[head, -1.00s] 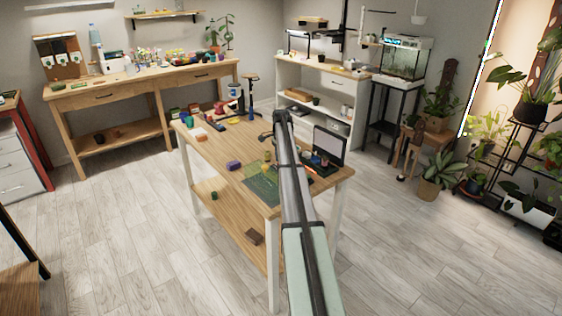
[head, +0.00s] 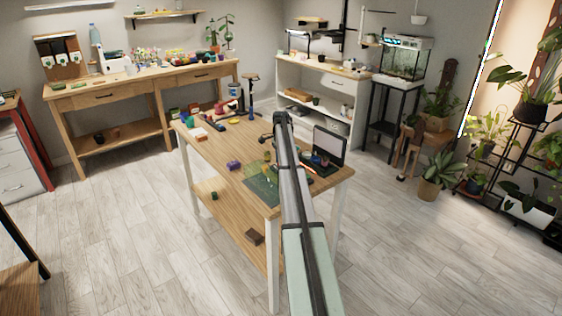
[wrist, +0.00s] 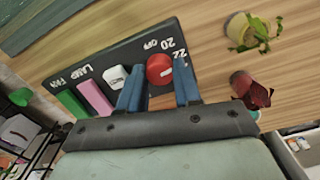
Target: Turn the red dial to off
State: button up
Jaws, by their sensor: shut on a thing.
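In the wrist view a dark panel (wrist: 85,77) lies on the wooden table, with white lettering FAN, LAMP, OFF, 20 and 22. The round red dial (wrist: 159,62) is near its right end, with a short pale mark towards its right side. OFF and 20 are printed beyond the dial, 22 to its upper right. My gripper (wrist: 160,72) has its two blue fingers on either side of the dial, shut on it. In the head view my own arm hides the gripper and the dial.
On the panel beside the dial are a white knob (wrist: 115,77), a pink piece (wrist: 95,98) and a green piece (wrist: 72,103). A plant in a yellowish pot (wrist: 237,29) and a dark red plant (wrist: 260,96) stand to the right. Bare wood lies between.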

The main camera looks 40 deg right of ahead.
jog(key=n, duration=0.3)
jog(key=shift+n, duration=0.4)
jog(key=n, duration=0.4)
jog(key=shift+n, duration=0.3)
jog(key=n, duration=0.3)
jog(key=shift+n, duration=2.1)
jog(key=o, duration=0.8)
jog(key=shift+c, duration=0.2)
